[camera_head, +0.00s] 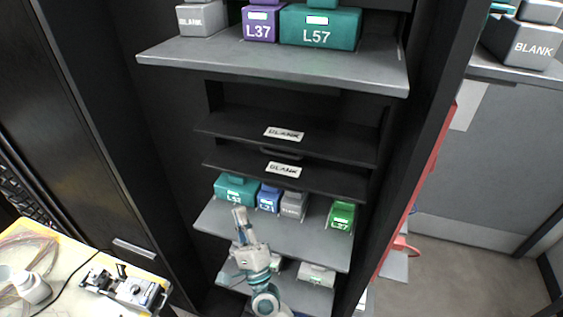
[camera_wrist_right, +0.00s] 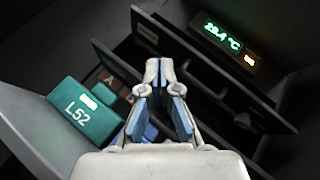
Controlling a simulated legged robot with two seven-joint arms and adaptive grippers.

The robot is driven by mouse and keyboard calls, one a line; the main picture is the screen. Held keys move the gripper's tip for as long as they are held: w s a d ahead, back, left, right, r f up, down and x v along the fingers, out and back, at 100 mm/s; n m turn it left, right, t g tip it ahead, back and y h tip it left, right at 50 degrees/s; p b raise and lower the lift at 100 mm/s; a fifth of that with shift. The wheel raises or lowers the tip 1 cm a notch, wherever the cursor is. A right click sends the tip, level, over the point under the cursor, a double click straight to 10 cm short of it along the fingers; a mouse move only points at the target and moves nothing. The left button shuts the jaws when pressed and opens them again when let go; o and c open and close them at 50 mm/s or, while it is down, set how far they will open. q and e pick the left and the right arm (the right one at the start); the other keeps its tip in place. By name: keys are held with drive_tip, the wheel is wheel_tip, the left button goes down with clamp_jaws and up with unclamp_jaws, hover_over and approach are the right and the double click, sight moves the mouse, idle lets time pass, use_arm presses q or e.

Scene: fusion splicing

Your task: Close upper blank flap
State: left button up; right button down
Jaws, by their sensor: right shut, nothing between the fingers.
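The upper blank flap (camera_head: 330,144) is a dark panel with a white BLANK label. It stands tilted out from the black cabinet in the head view. A second, lower flap (camera_head: 325,180) with its own BLANK label sits just below it, also tilted out. My right gripper (camera_head: 240,212) is below both flaps, in front of the shelf of small boxes, with its fingers pointing up. It is shut and empty, also in the right wrist view (camera_wrist_right: 160,66). Dark flap panels show behind it there, but I cannot tell which is which. My left gripper is out of view.
A teal L52 box (camera_wrist_right: 82,115) is beside my right gripper; blue, grey and green boxes (camera_head: 341,215) share its shelf (camera_head: 215,217). A shelf (camera_head: 170,52) with more boxes juts out above the flaps. A lit temperature display (camera_wrist_right: 222,36) shows. A worktable (camera_head: 75,255) is at lower left.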

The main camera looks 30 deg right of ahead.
sight(284, 143)
drive_tip(key=w+d+r+m+g+h+p, duration=0.1)
drive_tip(key=d+r+m+g+h, duration=0.1)
drive_tip(key=m, duration=0.5)
drive_tip(key=w+d+r+m+g+h+p, duration=0.1)
drive_tip(key=w+d+r+m+g+h, duration=0.1)
drive_tip(key=d+m+g+h, duration=0.3)
drive_tip(key=w+d+r+m+g+h+p, duration=0.1)
drive_tip(key=w+d+r+m+g+h, duration=0.1)
drive_tip(key=d+m+h, duration=0.5)
drive_tip(key=shift+w+d+r+m+g+h+p, duration=0.15)
drive_tip(key=shift+d+r+m+g+h+p, duration=0.15)
drive_tip(key=shift+r+m+g+h, duration=0.35)
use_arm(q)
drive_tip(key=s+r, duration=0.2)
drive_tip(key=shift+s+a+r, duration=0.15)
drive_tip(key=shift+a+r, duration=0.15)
use_arm(e)
drive_tip(key=shift+a+f, duration=0.1)
drive_tip(key=shift+f, duration=0.1)
drive_tip(key=shift+g, duration=0.25)
